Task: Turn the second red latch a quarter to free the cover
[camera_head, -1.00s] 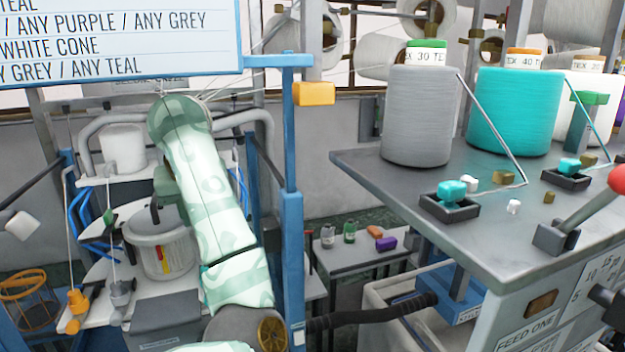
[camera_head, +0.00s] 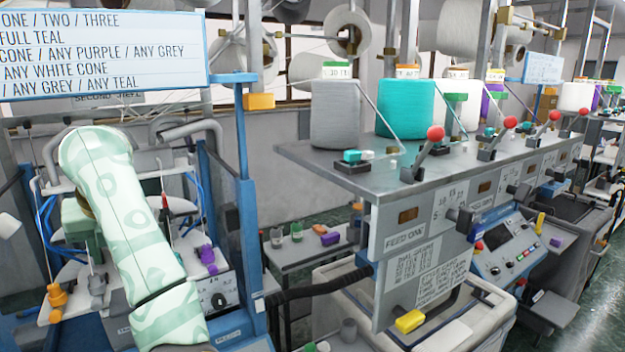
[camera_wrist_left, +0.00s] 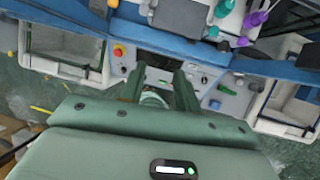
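I cannot make out a red latch or its cover for certain in either view. Several red-knobbed levers (camera_head: 436,133) stand along the edge of the grey feed table, but I cannot tell whether any is a latch. My left arm, in a pale green patterned sleeve, covers part of the machine at the left of the head view. My left gripper (camera_wrist_left: 160,72) shows in the left wrist view with its two fingers apart and nothing seen between them. A blue-edged control panel with a red button (camera_wrist_left: 118,50) lies beyond the fingers. My right gripper is not in view.
The feed table (camera_head: 300,152) carries a grey cone (camera_head: 335,115) and a teal cone (camera_head: 405,107). A blue post (camera_head: 246,200) stands between my left arm and the table. A small side table (camera_head: 300,252) and pale bins (camera_head: 465,335) are below. Open floor shows far right.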

